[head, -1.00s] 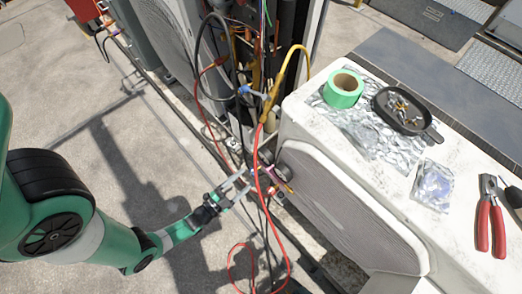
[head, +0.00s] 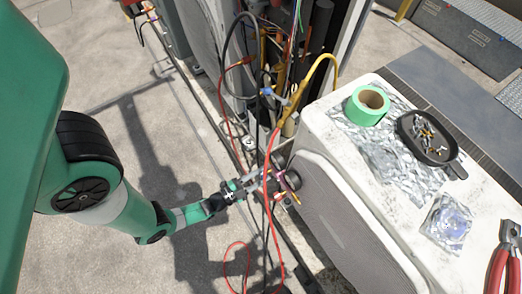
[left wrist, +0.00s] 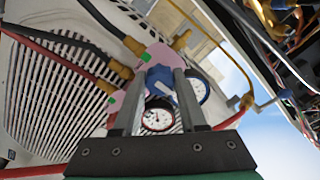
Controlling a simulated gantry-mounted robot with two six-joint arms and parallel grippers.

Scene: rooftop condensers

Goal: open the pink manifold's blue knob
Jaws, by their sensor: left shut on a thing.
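The pink manifold (left wrist: 153,54) hangs with its gauges and hoses beside the white condenser. In the head view the manifold (head: 279,180) is small and partly hidden by my left gripper and a red hose. Its blue knob (left wrist: 160,77) sits between my left gripper's two fingers in the left wrist view. My left gripper (head: 257,180) has reached the manifold, and its fingers (left wrist: 158,84) are shut on the blue knob. A red-rimmed gauge (left wrist: 157,116) and a blue-rimmed gauge (left wrist: 198,88) show near the fingers. My right gripper is not in view.
Red (head: 275,215), black and yellow (head: 317,75) hoses run close around the manifold. The condenser top holds green tape (head: 367,106), a dark tray (head: 430,138), a clear bag (head: 447,222) and red-handled pliers (head: 499,262). The floor at left is clear.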

